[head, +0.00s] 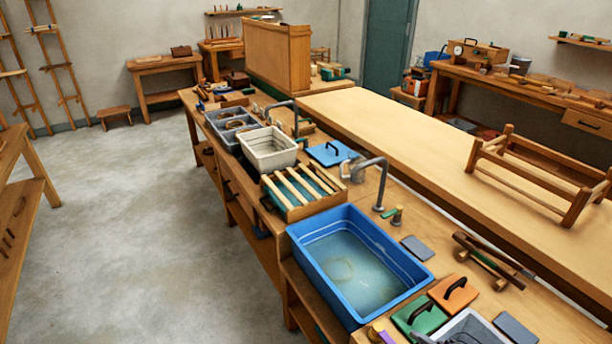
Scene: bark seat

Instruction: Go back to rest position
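Neither of my grippers shows in the head view, and no part of my arms can be made out. The task names no object. The view looks down over a long wooden workbench (405,281) that runs from the lower right to the back. A blue basin (312,262) with shallow water stands on its near part, with a curved metal tap (381,180) behind it.
A slatted wooden rack (300,190), a white tub (268,150) and grey bins (228,124) line the bench. A wooden stool frame (483,150) lies on the pale tabletop (400,130). The concrete floor (130,230) at the left is clear.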

